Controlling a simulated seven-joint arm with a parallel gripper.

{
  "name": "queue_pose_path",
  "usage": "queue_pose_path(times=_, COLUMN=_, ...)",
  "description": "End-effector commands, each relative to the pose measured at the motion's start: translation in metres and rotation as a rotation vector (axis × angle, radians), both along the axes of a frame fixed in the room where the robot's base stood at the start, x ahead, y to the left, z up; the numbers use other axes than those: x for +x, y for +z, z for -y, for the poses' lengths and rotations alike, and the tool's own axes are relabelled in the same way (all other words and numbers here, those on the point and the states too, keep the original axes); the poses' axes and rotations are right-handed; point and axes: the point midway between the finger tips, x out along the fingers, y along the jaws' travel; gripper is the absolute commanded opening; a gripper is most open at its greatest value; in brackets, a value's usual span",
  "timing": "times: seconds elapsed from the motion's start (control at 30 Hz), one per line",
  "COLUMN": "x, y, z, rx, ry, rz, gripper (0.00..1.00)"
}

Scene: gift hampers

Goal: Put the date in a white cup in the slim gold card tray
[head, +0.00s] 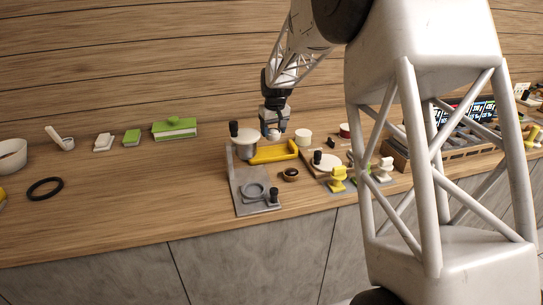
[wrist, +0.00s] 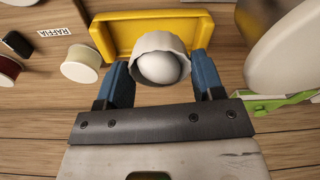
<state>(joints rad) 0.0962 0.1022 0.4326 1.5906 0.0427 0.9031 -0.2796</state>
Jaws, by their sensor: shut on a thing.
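My gripper (wrist: 162,62) is shut on a white paper cup (wrist: 160,42), one blue finger on each side. A smooth, pale, rounded sweet (wrist: 162,68) sits in the cup. In the head view my gripper (head: 273,128) points down with the white cup (head: 273,136) small between its fingers. The slim gold card tray (head: 275,153) is yellow-gold with raised edges and lies just below the gripper. In the wrist view the tray (wrist: 120,31) shows behind the cup, which hides part of its floor. I cannot tell the exact gap between cup and tray.
A grey stand with a ring (head: 255,197) and a dark-knobbed metal pot (head: 246,146) are left of the tray. A dark sweet in a brown cup (head: 290,175) is in front. A white ribbon spool (head: 303,136) is right. The counter's left side has free room.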

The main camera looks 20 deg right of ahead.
Motion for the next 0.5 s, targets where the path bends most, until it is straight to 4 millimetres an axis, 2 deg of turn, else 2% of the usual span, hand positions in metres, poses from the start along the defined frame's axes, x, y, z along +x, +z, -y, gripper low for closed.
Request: queue_pose_path(times=0.5, x=-0.069, y=-0.045, z=0.000, rx=0.001, ry=0.314, rz=0.001, gripper=0.39)
